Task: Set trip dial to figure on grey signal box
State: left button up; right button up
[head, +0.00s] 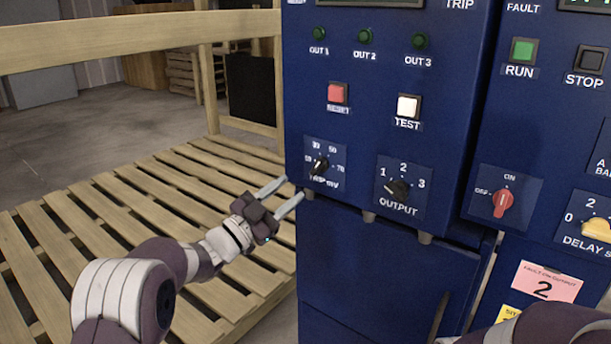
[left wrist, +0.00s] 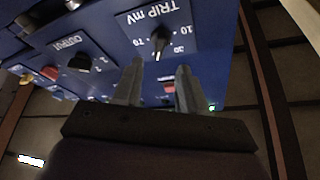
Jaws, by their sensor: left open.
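The trip dial (head: 321,163) is a small black knob labelled TRIP mV, with figures 10, 30, 50 and 70 around it. In the left wrist view the dial (left wrist: 158,40) appears upside down, beyond and between the open fingertips (left wrist: 160,68). Its white mark there appears to point between 30 and 50; the exact setting is hard to tell. My right gripper is out of view.
The OUTPUT dial (head: 398,188) is right of the trip dial. The red RESET button (head: 337,93) and white TEST button (head: 408,106) are above. Another blue panel with a red switch (head: 502,202) stands right. A wooden pallet (head: 190,200) lies left.

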pick_arm(q)
jog(key=v, duration=0.4)
jog(key=shift+s+a+f, duration=0.15)
jog(key=shift+s+a, duration=0.1)
